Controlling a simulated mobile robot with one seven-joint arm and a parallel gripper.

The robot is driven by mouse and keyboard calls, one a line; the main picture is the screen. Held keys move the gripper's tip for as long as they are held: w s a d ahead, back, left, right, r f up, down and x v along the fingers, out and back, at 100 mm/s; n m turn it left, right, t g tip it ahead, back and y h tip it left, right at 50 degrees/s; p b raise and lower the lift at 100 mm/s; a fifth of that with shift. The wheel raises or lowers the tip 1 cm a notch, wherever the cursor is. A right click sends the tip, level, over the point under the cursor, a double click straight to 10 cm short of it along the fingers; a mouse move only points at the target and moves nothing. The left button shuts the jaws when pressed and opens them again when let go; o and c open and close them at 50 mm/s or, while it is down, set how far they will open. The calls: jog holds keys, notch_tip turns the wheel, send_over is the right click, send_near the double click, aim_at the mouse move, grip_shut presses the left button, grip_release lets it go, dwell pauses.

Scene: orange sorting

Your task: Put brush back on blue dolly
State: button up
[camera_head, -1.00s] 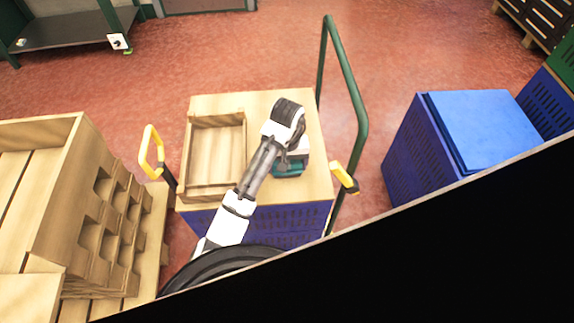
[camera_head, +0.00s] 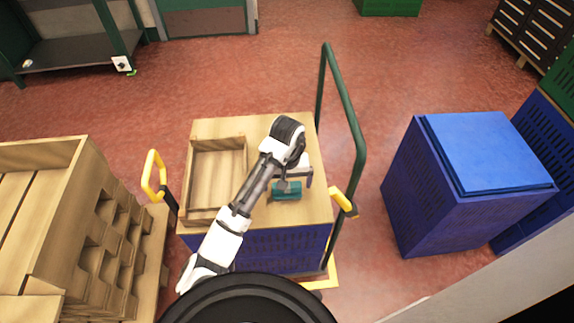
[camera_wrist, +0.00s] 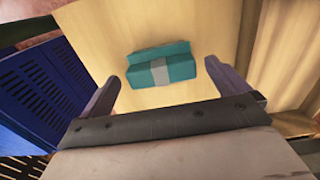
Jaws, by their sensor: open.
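The brush is probably the teal block with a grey band (camera_wrist: 160,68), lying on a light wooden top in the wrist view. It also shows as a teal shape (camera_head: 285,191) in the head view, partly covered by my wrist. My gripper (camera_wrist: 161,74) is open, its two fingers on either side of the brush in the picture; I cannot tell the remaining gap. The wooden top covers a blue crate (camera_head: 275,252) beside a green push handle (camera_head: 345,105). A separate blue crate with a flat blue lid (camera_head: 485,150) stands to the right.
A shallow wooden tray (camera_head: 218,146) sits on the left of the wooden top. Yellow handles (camera_head: 155,173) flank the top. Red floor (camera_head: 400,90) is clear beyond the green handle.

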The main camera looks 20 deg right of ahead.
notch_tip(320, 180, up, 9)
jog(key=p, duration=0.2)
jog(key=shift+r, duration=0.15)
